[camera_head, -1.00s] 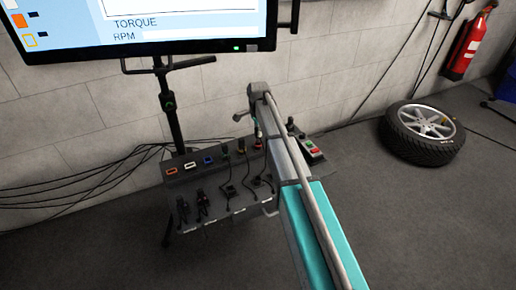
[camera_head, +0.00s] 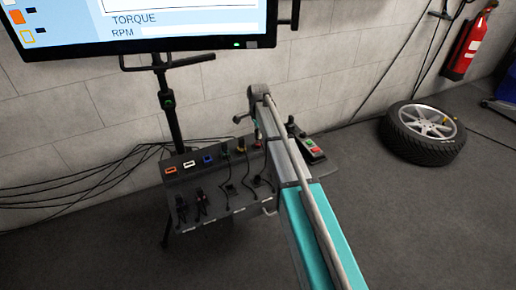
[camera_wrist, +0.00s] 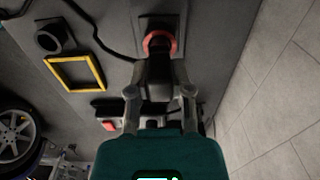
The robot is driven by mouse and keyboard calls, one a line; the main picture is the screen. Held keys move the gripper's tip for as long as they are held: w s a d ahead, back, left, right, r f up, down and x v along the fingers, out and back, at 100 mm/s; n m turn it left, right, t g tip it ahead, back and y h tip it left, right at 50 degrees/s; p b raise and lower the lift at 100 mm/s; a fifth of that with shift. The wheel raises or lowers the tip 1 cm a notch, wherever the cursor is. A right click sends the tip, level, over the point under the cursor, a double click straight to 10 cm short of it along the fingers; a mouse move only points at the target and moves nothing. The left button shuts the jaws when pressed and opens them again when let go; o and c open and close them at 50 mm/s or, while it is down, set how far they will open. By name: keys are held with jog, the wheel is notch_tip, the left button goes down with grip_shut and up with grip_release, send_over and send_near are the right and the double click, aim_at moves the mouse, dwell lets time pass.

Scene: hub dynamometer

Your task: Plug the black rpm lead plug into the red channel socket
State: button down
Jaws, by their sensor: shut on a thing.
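In the wrist view the black plug (camera_wrist: 157,78) is between the two fingers of my gripper (camera_wrist: 160,95), which is shut on it. The plug's front end is at the red ring of the red channel socket (camera_wrist: 160,42). It overlaps the lower part of the ring, and I cannot tell how deep it sits. In the head view the red socket (camera_head: 257,143) is at the right end of the panel's socket row, beside my arm. My gripper there is small and partly hidden.
The grey panel (camera_head: 215,200) carries orange, white, blue, green and yellow marked sockets, with other leads below. A control box with red and green buttons (camera_head: 313,151) stands right of my arm. A monitor (camera_head: 190,25) is above. A wheel (camera_head: 425,133) lies on the floor.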

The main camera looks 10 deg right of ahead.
jog(key=shift+f+b, duration=0.6)
jog(key=shift+f, duration=0.1)
jog(key=shift+c, duration=2.3)
grip_release()
jog(key=shift+r, duration=0.25)
notch_tip(320, 180, up, 4)
jog(key=p, duration=0.4)
jog(key=shift+p, duration=0.3)
jog(key=s+d, duration=0.2)
jog(key=s, duration=0.5)
jog(key=s+d, duration=0.2)
jog(key=s, duration=0.5)
jog(key=shift+s+d+f+b, duration=0.3)
jog(key=shift+s+d+b, duration=0.05)
jog(key=shift+s, duration=0.05)
